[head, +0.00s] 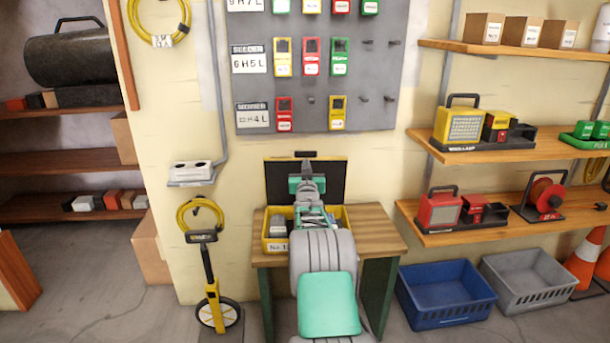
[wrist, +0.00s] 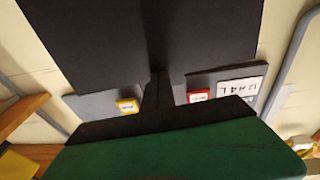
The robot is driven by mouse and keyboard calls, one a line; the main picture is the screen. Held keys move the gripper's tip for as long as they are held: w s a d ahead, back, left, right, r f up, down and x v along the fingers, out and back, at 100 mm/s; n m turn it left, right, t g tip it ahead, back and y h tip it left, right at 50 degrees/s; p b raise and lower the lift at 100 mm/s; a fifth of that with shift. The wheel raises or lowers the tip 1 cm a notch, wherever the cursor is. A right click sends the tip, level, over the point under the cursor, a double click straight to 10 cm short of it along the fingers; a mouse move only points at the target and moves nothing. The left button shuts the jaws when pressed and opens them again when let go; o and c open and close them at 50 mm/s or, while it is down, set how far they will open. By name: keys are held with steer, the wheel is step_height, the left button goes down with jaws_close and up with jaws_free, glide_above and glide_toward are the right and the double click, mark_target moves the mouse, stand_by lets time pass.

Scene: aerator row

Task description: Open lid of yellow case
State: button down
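The yellow case (head: 273,247) stands on a small wooden-topped table. Its dark lid (head: 331,184) is raised, roughly upright at the back of the case, and the case's inside shows from the front. Grey items (head: 278,226) lie inside. My gripper (head: 307,168) is in front of the raised lid, near its top middle; whether it touches the lid cannot be told. Its fingers look closed together. In the wrist view the dark fingers (wrist: 160,85) stand against a large dark panel (wrist: 90,40), apparently the lid.
A grey pegboard (head: 370,65) with coloured tags hangs above the table (head: 385,238). Shelves with lamps and boxes (head: 480,143) are on the right. A blue crate (head: 445,290) and a grey crate (head: 528,278) stand on the floor. A yellow measuring wheel (head: 213,300) stands left of the table.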

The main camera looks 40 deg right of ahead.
steer(key=shift+w+d, duration=0.15)
steer(key=x, duration=0.1)
steer(key=b+x, duration=0.1)
steer(key=shift+w+d+f, duration=0.15)
steer(key=shift+w+d, duration=0.05)
steer(key=shift+w, duration=0.05)
stand_by(0.3)
stand_by(0.6)
steer(key=f+b, duration=0.4)
steer(key=shift+s+a+f, duration=0.2)
steer(key=shift+s+f, duration=0.05)
stand_by(0.4)
